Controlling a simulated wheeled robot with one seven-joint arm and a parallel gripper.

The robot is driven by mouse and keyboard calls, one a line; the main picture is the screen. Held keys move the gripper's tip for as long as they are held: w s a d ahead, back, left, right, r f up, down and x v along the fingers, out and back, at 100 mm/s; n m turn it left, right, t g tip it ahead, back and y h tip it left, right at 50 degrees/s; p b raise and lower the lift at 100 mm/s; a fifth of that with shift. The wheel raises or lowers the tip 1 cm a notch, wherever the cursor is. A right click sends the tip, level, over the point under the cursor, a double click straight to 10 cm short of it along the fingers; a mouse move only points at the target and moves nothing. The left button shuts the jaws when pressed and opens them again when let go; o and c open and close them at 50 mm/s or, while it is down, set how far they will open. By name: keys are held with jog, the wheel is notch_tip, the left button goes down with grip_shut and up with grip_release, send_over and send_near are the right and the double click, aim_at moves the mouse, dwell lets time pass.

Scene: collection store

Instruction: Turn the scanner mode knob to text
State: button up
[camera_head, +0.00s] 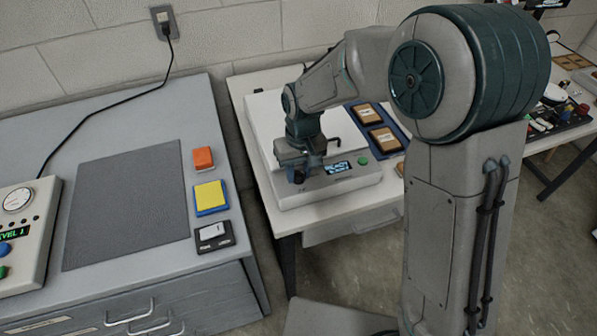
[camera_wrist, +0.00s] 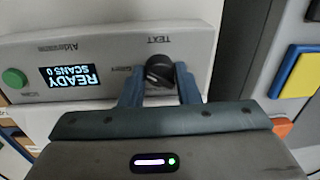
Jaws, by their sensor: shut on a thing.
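The scanner (camera_head: 335,192) is a pale box on a small white table, with a lit display (camera_head: 338,167) and a green button (camera_head: 362,160) on its front. In the wrist view the scanner (camera_wrist: 200,45) appears upside down, its display (camera_wrist: 68,77) reading READY and SCANS 0. The black mode knob (camera_wrist: 159,70) sits under the word TEXT, with another small label beside it. My gripper (camera_wrist: 158,80) is shut on the knob, one finger on each side. The knob's exact pointing is hard to tell.
A grey cabinet (camera_head: 215,285) stands at the left with a dark mat (camera_head: 125,205), an orange block (camera_head: 203,158), a yellow-topped blue block (camera_head: 210,197) and a rocker switch box (camera_head: 213,236).

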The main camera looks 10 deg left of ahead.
aim_at(302, 173)
jog(key=m+b, duration=0.1)
jog(key=m, duration=0.5)
jog(key=shift+m, duration=0.3)
jog(key=m, duration=0.5)
jog(key=shift+t, duration=0.3)
jog(key=shift+m, duration=0.3)
jog(key=o, duration=1)
jog(key=shift+c, duration=0.2)
notch_tip(302, 173, up, 14)
jog(key=shift+s+d+p, duration=0.2)
jog(key=shift+d+p, duration=0.2)
jog(key=shift+f, duration=0.1)
